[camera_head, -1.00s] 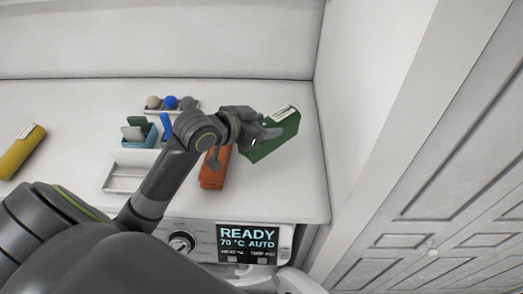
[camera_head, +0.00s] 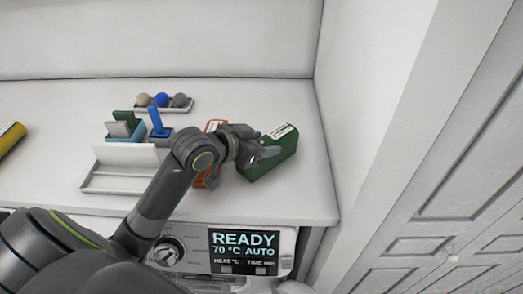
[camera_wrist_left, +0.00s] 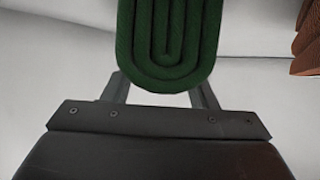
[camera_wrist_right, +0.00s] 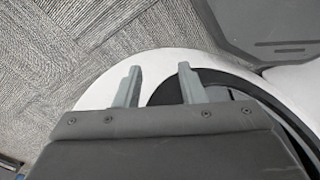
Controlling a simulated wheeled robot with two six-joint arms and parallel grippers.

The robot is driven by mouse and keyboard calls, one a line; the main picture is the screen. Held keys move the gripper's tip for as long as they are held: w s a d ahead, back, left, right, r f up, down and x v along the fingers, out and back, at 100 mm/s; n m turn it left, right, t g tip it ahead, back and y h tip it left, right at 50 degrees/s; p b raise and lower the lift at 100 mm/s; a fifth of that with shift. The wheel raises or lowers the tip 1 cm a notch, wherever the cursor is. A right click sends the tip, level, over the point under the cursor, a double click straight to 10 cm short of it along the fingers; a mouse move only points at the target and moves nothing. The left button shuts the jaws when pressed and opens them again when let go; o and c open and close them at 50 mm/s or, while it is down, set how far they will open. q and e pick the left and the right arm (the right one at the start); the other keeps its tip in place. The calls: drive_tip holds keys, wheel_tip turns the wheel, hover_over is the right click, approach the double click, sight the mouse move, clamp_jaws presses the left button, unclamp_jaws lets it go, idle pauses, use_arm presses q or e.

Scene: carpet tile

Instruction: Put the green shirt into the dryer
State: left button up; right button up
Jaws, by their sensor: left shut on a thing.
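The green shirt (camera_head: 272,158) is a folded, rolled bundle with a white label on top, at the right end of the white top surface. My left gripper (camera_head: 254,152) is shut on its near left side. In the left wrist view the shirt's coiled folds (camera_wrist_left: 166,42) show between the fingers (camera_wrist_left: 160,92). The dryer's front panel (camera_head: 287,238) reads READY, 70 °C AUTO. My right gripper (camera_wrist_right: 158,86) is open and empty, above a round white rim with a dark inner ring (camera_wrist_right: 235,76), seemingly the dryer door. The dryer opening is out of the head view.
An orange folded cloth (camera_head: 212,128) is close left of the shirt, partly behind my gripper. A yellow cloth (camera_head: 10,138), a white tray (camera_head: 110,185), small holders (camera_head: 120,128) and a ball tray (camera_head: 165,108) stand further left. A wall (camera_head: 365,110) bounds the right.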

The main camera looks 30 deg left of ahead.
use_arm(q)
drive_tip(key=shift+f, duration=0.1)
drive_tip(key=shift+f, duration=0.15)
drive_tip(key=o, duration=1.1)
